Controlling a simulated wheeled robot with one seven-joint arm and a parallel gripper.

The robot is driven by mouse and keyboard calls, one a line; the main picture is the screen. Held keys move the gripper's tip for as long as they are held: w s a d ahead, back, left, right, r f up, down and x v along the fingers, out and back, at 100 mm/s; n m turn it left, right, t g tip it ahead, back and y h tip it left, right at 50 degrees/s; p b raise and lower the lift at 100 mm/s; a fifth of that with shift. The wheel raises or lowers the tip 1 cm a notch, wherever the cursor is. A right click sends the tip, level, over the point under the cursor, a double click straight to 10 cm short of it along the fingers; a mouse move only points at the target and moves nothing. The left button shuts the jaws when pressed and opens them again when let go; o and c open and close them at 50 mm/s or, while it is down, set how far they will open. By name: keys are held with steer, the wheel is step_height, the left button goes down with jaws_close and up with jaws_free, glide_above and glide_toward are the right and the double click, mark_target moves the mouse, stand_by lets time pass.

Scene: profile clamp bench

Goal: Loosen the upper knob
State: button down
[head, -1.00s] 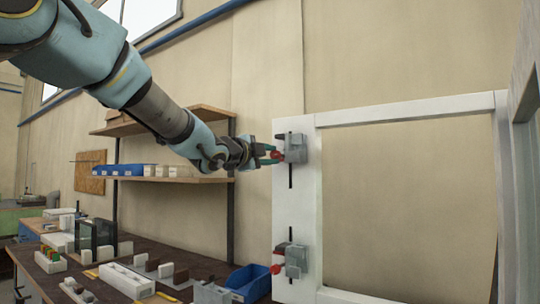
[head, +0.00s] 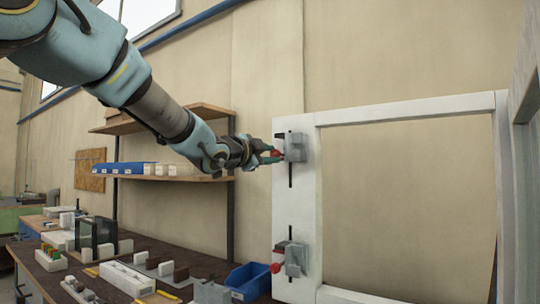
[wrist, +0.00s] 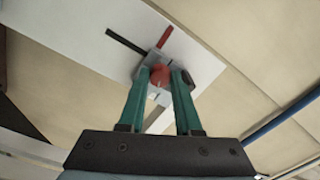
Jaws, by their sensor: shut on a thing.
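The upper knob (head: 275,153) is red and sits on a grey clamp (head: 295,147) near the top of the white frame's left post. My gripper (head: 272,155) reaches it from the left. In the wrist view the round red knob (wrist: 159,75) lies between the two green fingers of my gripper (wrist: 160,78), which are shut on it. A red bar (wrist: 165,37) shows just beyond the clamp body in the wrist view. The lower clamp (head: 295,260) with its red knob (head: 276,268) is on the same post further down.
The white frame (head: 400,112) stands at the right, with an open middle. A wooden shelf (head: 175,178) with blue and white bins is behind my arm. A blue bin (head: 248,281) and several parts lie on the dark bench (head: 190,262) below.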

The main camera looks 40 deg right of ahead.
steer(key=c, duration=0.6)
jaws_free()
steer(key=b+v, duration=0.2)
steer(key=v, duration=0.9)
steer(key=shift+d, duration=0.1)
steer(key=w+a+f+n+t+y+p, duration=0.1)
steer(key=w+a+f+n+t+y, duration=0.1)
steer(key=w+a+f+n+y, duration=0.75)
steer(key=w+a+f+n+t+y+p, duration=0.1)
steer(key=w+a+f+n+t+y, duration=0.15)
steer(key=w+a+f+n, duration=0.7)
steer(key=s+a+f+g+y, duration=0.2)
steer(key=s+a+f+y, duration=0.15)
steer(key=a+f, duration=0.85)
steer(key=s+a+f+n+g+y, duration=0.1)
steer(key=s+a+f+n+g, duration=0.1)
steer(key=s+a, duration=0.5)
steer(key=s+a+f+n+g+y, duration=0.1)
steer(key=s+a+f+n+g, duration=0.2)
steer(key=s+a+f+n, duration=0.2)
steer(key=s+a+f, duration=0.1)
steer(key=a, duration=0.2)
steer(key=shift+s+f+g+p, duration=0.35)
steer(key=shift+s+f+p, duration=0.05)
